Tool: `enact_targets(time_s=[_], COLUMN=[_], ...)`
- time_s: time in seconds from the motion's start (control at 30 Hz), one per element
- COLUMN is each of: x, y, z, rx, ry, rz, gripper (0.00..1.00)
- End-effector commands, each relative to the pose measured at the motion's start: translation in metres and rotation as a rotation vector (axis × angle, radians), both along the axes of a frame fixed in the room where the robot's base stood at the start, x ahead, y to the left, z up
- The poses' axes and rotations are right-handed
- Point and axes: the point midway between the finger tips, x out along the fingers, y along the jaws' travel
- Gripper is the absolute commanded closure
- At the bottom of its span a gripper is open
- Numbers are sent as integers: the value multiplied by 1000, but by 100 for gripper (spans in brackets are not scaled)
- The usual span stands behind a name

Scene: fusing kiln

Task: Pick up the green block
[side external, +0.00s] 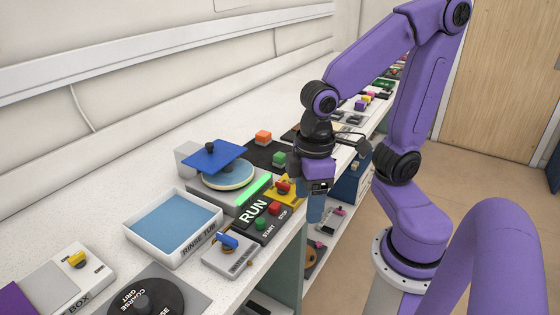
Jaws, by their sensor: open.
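The green block (279,158) sits on a dark mat (254,151) on the white bench, in front of an orange block (263,137). My gripper (316,188) hangs to the right of the green block and nearer the camera, over the bench's front edge. It is apart from the block. Its jaws are open, though the fingers are hard to make out at this angle. I see nothing held in it.
A control panel marked RUN (262,217) with start and stop buttons lies in front. A round disc under a blue plate (213,155) stands to the left. A rinse tub (172,257) and a blue-handled switch (229,254) are nearer. More small items line the bench behind my arm.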

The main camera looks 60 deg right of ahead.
Motion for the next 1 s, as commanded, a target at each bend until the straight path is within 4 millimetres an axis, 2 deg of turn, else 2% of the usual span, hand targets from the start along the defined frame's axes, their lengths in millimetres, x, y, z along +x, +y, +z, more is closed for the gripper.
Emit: enact_targets(time_s=[0.03,0.23,0.47,0.7,0.87,1.0], x=[17,77,142,199,228,244], y=[0,-12,-44,-100,-149,-195], z=[3,13,21,28,31,32], rx=[-3,-9,-17,-25,-33,-40], ry=[-2,-16,-36,-63,-83,-104], rz=[-103,-497,-949,-1421,-1736,-2007], gripper=[33,33,33,33,33,33])
